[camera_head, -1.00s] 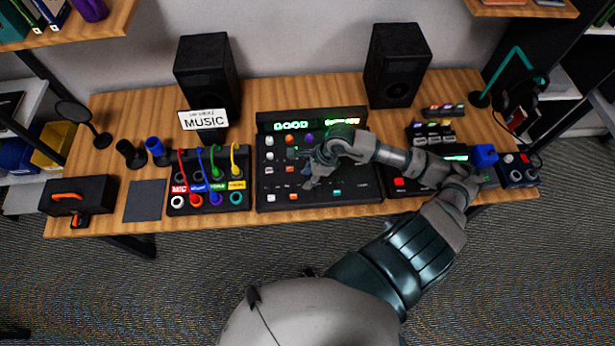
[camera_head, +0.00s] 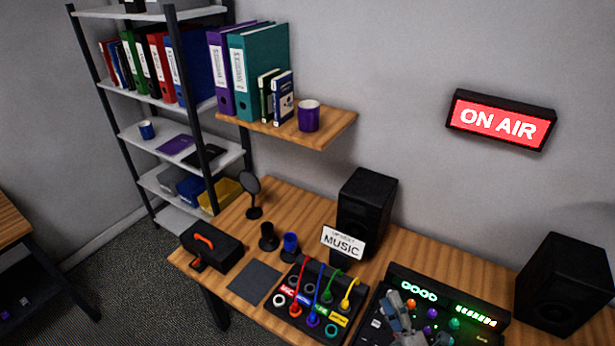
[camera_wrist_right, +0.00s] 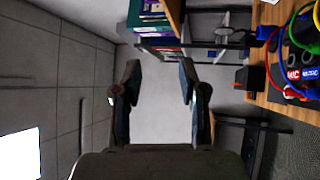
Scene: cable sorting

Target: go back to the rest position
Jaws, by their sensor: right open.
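My right gripper (camera_wrist_right: 158,95) is open and empty in the right wrist view, its two fingers apart with only bare wall between them. In the head view the right gripper (camera_head: 400,322) shows at the bottom edge, in front of the mixing console (camera_head: 467,325). I cannot tell there whether it touches the console. My left gripper is not in view. The cable box (camera_head: 318,312) stands left of the console, with red, blue, green and yellow cables plugged in. Some of its cables (camera_wrist_right: 275,60) also show at the right of the wrist view.
Two black speakers (camera_head: 366,212) (camera_head: 563,285) stand at the back of the wooden desk (camera_head: 225,250). A MUSIC sign (camera_head: 342,244), a black case (camera_head: 212,246) and a wall shelf (camera_head: 335,128) with binders are nearby. A lit ON AIR sign (camera_head: 501,122) hangs on the wall.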

